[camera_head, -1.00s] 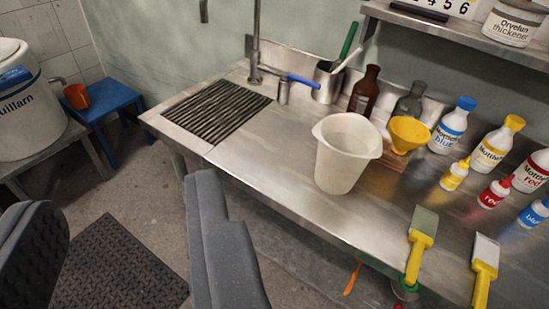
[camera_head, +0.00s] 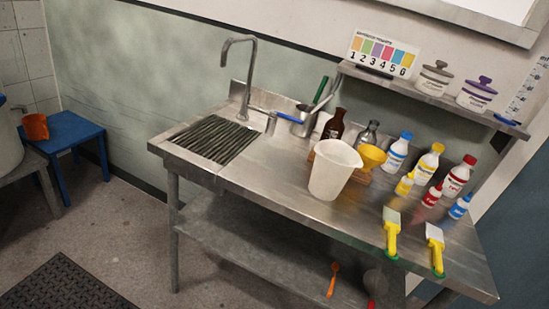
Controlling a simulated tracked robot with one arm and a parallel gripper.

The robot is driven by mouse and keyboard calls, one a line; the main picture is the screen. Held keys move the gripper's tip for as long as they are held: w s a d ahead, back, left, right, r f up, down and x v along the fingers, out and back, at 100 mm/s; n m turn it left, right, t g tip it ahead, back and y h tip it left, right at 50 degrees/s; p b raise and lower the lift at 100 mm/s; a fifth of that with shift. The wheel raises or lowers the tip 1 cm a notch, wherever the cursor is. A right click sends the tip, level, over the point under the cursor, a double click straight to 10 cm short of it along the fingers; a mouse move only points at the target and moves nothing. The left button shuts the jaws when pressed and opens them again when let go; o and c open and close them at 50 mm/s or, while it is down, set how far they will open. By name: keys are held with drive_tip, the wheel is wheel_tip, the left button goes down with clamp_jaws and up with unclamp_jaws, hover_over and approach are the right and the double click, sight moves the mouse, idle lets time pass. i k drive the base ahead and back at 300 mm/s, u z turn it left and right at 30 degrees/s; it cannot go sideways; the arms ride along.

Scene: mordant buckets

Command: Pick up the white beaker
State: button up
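The white beaker (camera_head: 333,171) stands upright on the steel bench (camera_head: 262,170), near its front edge and right of the drain grate. It is a large, tapered, open-topped vessel with a pouring lip.
A tap (camera_head: 245,75) and drain grate (camera_head: 217,139) are left of the beaker. Brown and grey bottles stand behind it; white bottles (camera_head: 397,152) and yellow-handled brushes (camera_head: 391,232) are to its right. A shelf (camera_head: 430,98) overhangs the back right. A blue stool (camera_head: 70,135) stands left.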

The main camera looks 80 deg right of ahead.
sight(335, 160)
drive_tip(key=u, duration=0.2)
drive_tip(key=k, duration=2)
drive_tip(key=z, duration=1.9)
drive_tip(key=i, duration=1.15)
drive_tip(key=z, duration=0.1)
